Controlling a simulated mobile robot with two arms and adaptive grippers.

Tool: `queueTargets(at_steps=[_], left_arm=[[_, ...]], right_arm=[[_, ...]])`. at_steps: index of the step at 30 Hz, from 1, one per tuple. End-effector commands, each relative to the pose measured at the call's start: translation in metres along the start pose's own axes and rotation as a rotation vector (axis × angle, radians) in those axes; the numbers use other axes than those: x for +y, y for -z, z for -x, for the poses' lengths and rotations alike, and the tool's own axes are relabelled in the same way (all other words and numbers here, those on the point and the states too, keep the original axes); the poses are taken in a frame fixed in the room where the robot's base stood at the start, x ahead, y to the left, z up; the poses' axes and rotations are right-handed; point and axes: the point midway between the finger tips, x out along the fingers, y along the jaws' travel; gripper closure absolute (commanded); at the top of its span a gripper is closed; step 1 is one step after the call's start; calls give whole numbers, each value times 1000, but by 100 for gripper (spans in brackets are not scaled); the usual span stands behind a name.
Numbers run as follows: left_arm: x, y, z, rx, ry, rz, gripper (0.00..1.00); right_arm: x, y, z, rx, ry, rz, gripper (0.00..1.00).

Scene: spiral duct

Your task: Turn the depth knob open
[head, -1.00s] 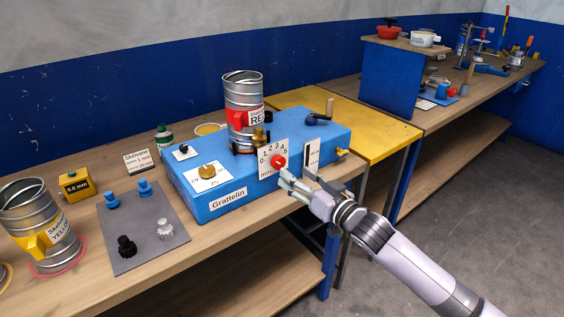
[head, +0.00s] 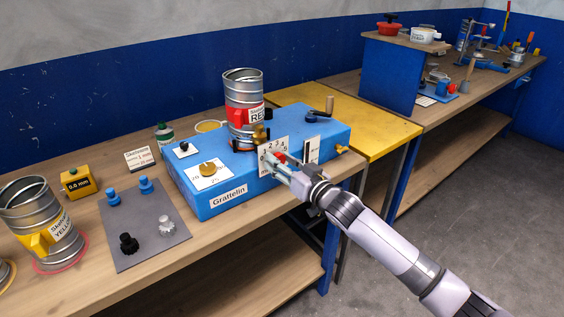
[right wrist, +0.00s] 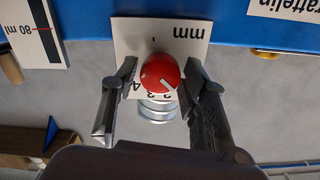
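The depth knob is a small red knob (head: 281,157) with a white pointer line. It sits on a white dial plate (head: 269,145) marked from 0 to 5 and "mm", on the front of the blue Grattelin box (head: 232,196). In the right wrist view the red knob (right wrist: 160,71) is between the two fingers of my right gripper (right wrist: 161,78). The fingers are open, one on each side, with a small gap showing beside the knob. In the head view my right gripper (head: 274,164) partly covers the dial and knob. My left gripper is not in view.
A metal duct with a red clamp (head: 243,98) stands on the box. A second plate with a slot (head: 312,150) is just right of the dial. A brass knob (head: 207,169), a grey panel (head: 150,235) and a yellow-clamped duct (head: 40,220) are to the left.

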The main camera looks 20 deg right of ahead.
Motion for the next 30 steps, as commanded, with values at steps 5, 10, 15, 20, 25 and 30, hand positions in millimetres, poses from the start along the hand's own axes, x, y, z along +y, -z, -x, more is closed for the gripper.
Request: queueTargets(at_steps=[5,10,15,20,25,30], left_arm=[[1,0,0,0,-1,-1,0],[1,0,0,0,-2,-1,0],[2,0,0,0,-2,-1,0],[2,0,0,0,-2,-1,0],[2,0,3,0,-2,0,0],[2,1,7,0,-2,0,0]], right_arm=[[0,0,0,0,0,0,73],[0,0,0,0,0,0,85],[0,0,0,0,0,0,95],[0,0,0,0,0,8,95],[0,1,0,-1,-1,50,95],[0,1,0,-1,-1,147,95]])
